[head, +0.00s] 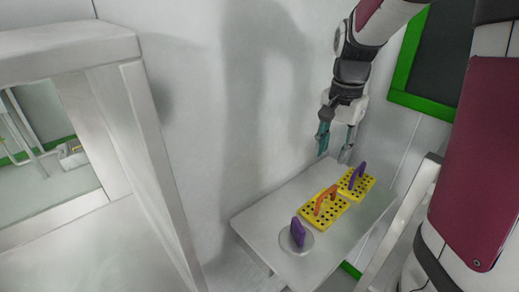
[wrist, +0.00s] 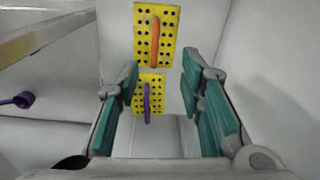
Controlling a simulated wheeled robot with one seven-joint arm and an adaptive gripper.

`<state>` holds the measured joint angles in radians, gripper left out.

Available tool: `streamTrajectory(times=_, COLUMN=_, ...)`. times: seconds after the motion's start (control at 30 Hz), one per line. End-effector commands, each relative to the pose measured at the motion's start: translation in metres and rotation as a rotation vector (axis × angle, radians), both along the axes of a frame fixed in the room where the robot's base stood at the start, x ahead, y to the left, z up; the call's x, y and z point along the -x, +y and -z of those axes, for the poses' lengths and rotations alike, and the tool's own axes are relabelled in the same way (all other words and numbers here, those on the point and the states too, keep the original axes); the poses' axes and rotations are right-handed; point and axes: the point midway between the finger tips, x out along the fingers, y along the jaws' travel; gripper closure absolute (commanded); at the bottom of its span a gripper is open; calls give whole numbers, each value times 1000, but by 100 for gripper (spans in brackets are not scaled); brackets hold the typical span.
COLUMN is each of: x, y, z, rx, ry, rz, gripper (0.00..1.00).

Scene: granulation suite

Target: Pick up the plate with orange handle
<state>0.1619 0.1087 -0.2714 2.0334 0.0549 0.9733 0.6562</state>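The yellow perforated plate with the orange handle (head: 313,213) lies on the small light table, between two other items. In the wrist view this plate (wrist: 168,36) is at the top middle, with its orange handle upright in the picture. My gripper (head: 334,157) is above the far end of the table, apart from the plate. In the wrist view its teal fingers (wrist: 168,115) are spread wide with nothing between them. A second yellow plate with a purple handle (head: 362,181) lies beyond the orange-handled one; it also shows in the wrist view (wrist: 140,88).
A round clear disc with a purple handle (head: 289,240) lies at the table's near end. The table (head: 258,212) has bare surface along its left side. A white wall (head: 195,120) stands behind, and a pale frame (head: 135,130) is at left.

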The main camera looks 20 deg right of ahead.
Motion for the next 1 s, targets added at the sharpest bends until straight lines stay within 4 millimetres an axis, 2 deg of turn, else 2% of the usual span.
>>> streamTrajectory(times=0.03, x=-5, y=-7, z=10, rx=-1, ry=17, rz=33, gripper=65)
streamTrajectory(times=0.17, x=-9, y=-15, z=21, rx=0, ry=36, rz=78, gripper=65)
streamTrajectory(times=0.27, x=-10, y=-16, z=30, rx=-1, ry=39, rz=85, gripper=65)
streamTrajectory(times=0.6, x=-8, y=-16, z=90, rx=-1, ry=39, rz=84, gripper=65)
streamTrajectory(times=0.87, x=-9, y=-17, z=108, rx=-1, ry=37, rz=82, gripper=65)
streamTrajectory(times=1.0, x=-6, y=-20, z=126, rx=-1, ry=40, rz=84, gripper=65)
